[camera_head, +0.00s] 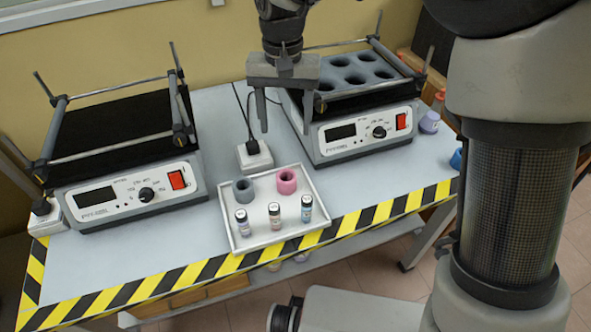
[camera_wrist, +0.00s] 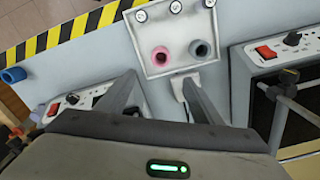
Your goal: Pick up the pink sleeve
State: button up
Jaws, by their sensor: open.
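The pink sleeve (camera_head: 287,183) is a short, hollow ring standing in the back right part of a white tray (camera_head: 234,228). A grey-green sleeve (camera_head: 243,190) stands to its left. In the wrist view the pink sleeve (camera_wrist: 160,56) is left of the dark sleeve (camera_wrist: 200,49), beyond my fingertips. My gripper (camera_head: 264,112) is open and empty, pointing down above the table, behind and above the tray. In the wrist view, my gripper's two fingers (camera_wrist: 160,85) are spread apart, with nothing between them.
Three small capped vials, one of them the middle vial (camera_head: 274,216), stand along the tray's front. A shaker (camera_head: 120,160) stands left; another, with a holed block (camera_head: 355,110), stands right. A white power socket (camera_head: 254,156) with a cable lies behind the tray. Striped tape marks the table edge.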

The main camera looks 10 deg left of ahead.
aim_at(286, 173)
notch_tip(286, 173, down, 17)
jog(key=b, duration=0.5)
jog(key=shift+a+f, duration=0.15)
jog(key=shift+f, duration=0.05)
jog(key=c, duration=1.1)
jog(key=shift+r, duration=0.1)
